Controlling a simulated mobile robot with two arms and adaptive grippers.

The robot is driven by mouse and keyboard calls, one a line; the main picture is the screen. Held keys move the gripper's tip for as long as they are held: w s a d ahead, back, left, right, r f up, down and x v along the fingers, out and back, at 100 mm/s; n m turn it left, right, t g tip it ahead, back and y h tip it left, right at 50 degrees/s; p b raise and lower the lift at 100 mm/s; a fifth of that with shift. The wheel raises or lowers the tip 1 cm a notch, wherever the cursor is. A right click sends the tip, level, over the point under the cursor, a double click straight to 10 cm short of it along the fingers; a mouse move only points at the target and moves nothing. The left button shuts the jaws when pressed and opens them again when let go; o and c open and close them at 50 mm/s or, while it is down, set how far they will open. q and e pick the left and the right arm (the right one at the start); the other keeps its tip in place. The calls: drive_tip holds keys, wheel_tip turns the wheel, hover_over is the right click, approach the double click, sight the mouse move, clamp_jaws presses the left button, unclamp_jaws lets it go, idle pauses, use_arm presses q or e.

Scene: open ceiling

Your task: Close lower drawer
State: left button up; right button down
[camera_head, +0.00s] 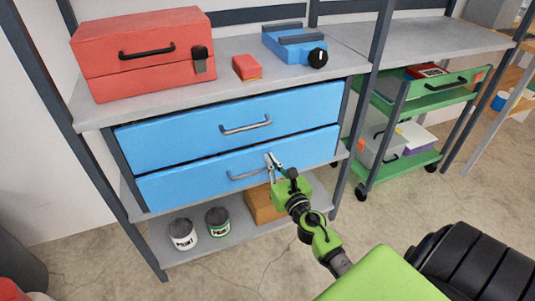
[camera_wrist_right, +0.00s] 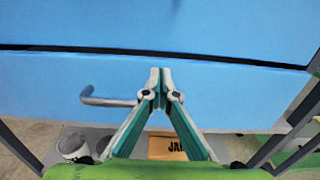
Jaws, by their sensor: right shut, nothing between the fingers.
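The lower drawer (camera_head: 180,186) is the blue front under the upper drawer (camera_head: 180,138) in the shelf unit. A thin dark gap runs between the two fronts. In the head view the lower front looks close to flush; I cannot tell whether it stands slightly out. Its grey bar handle (camera_head: 245,175) also shows in the right wrist view (camera_wrist_right: 105,100). My right gripper (camera_head: 270,160) is shut and empty. My left gripper is not in view.
A red toolbox (camera_head: 140,75), a small red-orange block (camera_head: 247,67) and a blue vise (camera_head: 295,45) stand on top. Paint cans (camera_head: 183,233) and a cardboard box (camera_head: 265,205) sit on the bottom shelf. A green cart (camera_head: 415,105) stands right. Floor in front is clear.

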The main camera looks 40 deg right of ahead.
sight(265, 148)
drive_tip(key=shift+x, duration=1.35)
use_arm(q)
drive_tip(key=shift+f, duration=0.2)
use_arm(e)
drive_tip(key=shift+x, duration=0.95)
drive_tip(key=shift+w+d+r, duration=0.1)
drive_tip(key=shift+w, duration=0.25)
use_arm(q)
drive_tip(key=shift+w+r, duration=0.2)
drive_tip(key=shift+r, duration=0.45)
use_arm(e)
drive_tip(key=shift+r, duration=0.15)
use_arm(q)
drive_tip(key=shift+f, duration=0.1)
